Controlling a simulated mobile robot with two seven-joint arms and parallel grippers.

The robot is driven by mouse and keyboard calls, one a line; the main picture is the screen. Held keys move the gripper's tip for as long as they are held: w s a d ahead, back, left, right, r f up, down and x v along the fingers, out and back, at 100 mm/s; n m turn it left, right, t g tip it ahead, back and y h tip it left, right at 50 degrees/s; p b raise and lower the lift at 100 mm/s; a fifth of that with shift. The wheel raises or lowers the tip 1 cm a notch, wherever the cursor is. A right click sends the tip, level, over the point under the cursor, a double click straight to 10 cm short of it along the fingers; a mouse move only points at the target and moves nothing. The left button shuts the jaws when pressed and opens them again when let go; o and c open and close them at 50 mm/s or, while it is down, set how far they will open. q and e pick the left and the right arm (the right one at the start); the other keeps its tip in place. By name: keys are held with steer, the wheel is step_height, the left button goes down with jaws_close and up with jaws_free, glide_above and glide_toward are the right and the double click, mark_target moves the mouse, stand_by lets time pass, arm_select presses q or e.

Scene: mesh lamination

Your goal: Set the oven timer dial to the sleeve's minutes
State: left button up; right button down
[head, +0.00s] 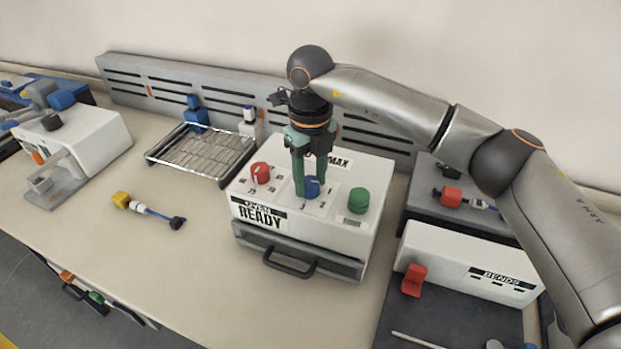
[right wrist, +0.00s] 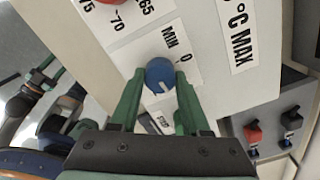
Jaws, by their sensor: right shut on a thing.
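The blue dial (head: 312,187) sits on the sloped top of the white oven box (head: 335,231), between a red knob (head: 260,173) and a green knob (head: 358,200). My right gripper (head: 312,192) points down at it with green fingers, one on each side, shut on the dial. The right wrist view shows the blue dial (right wrist: 160,75) between the fingertips, with a pale pointer line toward its lower edge. "MIN" and "0" are printed beside it. A small tool (head: 150,210) with a yellow block, white collar and blue shaft lies on the bench. My left gripper is not in view.
A wire rack (head: 203,152) stands behind left of the oven. A white press (head: 75,140) is at far left. A white "BENDS" box (head: 470,263) and dark mat (head: 420,318) lie to the right. The oven's front handle (head: 288,265) sticks out. The bench front left is clear.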

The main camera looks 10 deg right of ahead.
mark_target(310, 182)
steer(key=m, duration=0.3)
steer(key=shift+m, duration=0.4)
steer(key=shift+m+b, duration=0.4)
steer(key=shift+m, duration=1.3)
steer(key=shift+c, duration=1.9)
jaws_free()
steer(key=shift+r, duration=0.1)
step_height(310, 182, up, 12)
steer(key=shift+r, duration=0.2)
